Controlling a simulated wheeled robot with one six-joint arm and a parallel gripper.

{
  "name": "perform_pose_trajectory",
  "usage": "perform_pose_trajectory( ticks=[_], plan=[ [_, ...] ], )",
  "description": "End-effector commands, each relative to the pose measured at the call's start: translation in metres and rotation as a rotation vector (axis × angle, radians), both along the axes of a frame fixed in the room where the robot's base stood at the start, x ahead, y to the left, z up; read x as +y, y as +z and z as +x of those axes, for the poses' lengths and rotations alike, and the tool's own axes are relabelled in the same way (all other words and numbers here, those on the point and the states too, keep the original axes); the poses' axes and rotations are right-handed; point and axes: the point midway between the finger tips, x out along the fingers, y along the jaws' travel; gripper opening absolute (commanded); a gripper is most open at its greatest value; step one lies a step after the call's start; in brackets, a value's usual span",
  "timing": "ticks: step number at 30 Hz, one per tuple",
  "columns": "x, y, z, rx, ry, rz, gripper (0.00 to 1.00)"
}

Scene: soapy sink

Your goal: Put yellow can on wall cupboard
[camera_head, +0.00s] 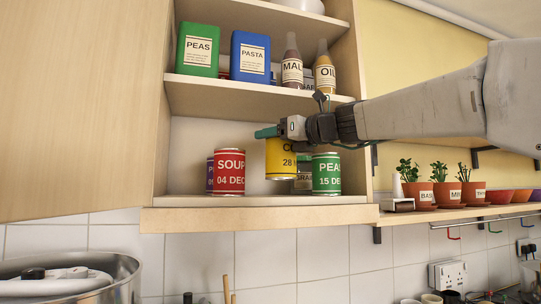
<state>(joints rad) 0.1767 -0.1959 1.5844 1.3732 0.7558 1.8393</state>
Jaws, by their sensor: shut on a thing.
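The yellow can (279,167) is upright in my gripper (275,134), inside the lower compartment of the wall cupboard (262,216). My gripper is shut on the can near its top and hides part of its label. The can's base is close to the lower shelf; I cannot tell if it touches. A red soup can (229,172) stands to its left and a green peas can (326,175) to its right. A purple can (209,175) is partly hidden behind the soup can, and another can (303,178) behind the peas can.
The upper shelf (235,94) holds a green peas box (198,50), a blue pasta box (249,57) and bottles. The open cupboard door (75,100) is at left. Potted plants (447,194) stand on a shelf at right. A metal pot (125,282) is below left.

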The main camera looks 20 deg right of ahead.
Motion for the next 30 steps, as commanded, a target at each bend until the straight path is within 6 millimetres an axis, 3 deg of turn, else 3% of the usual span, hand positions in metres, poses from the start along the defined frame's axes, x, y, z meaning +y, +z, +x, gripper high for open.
perform_pose_trajectory(
  ticks=[8,15,27,28,30],
  plan=[
    [-0.004,-0.002,0.027,-0.001,0.000,0.001,0.07],
    [-0.004,-0.034,0.025,0.000,0.000,0.001,0.07],
    [-0.004,-0.039,0.025,-0.002,0.000,0.000,0.07],
    [-0.004,-0.040,0.025,0.000,0.000,0.000,0.67],
    [-0.004,-0.040,0.025,0.000,0.000,0.000,0.86]
  ],
)
